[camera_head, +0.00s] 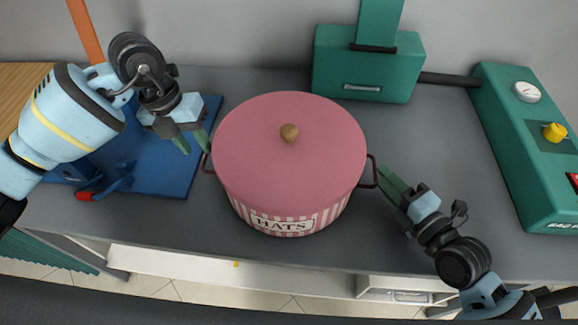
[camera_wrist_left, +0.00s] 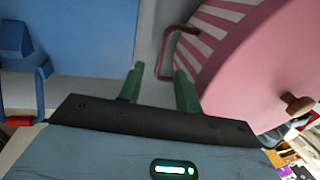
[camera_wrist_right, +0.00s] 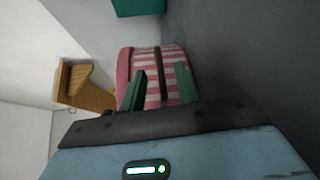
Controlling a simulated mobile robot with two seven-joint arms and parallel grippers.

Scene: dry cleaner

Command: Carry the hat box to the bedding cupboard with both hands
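The hat box (camera_head: 285,165) is a round pink box with a wooden knob, striped sides and a "HATS" label. It stands upright on the grey counter. My left gripper (camera_head: 193,142) is open by the box's left handle (camera_head: 208,160). In the left wrist view that handle (camera_wrist_left: 166,52) is just ahead of the empty fingers (camera_wrist_left: 160,84). My right gripper (camera_head: 383,180) is open at the right handle (camera_head: 372,172). In the right wrist view its fingers (camera_wrist_right: 160,82) point at the striped side (camera_wrist_right: 148,62), with the dark handle between or just beyond them. The bedding cupboard cannot be made out.
A blue board (camera_head: 165,165) with a red-tipped part lies left of the box, under my left arm. A green machine (camera_head: 368,65) stands behind, and a green console (camera_head: 520,130) with a gauge stands at right. The counter's front edge is close to the box.

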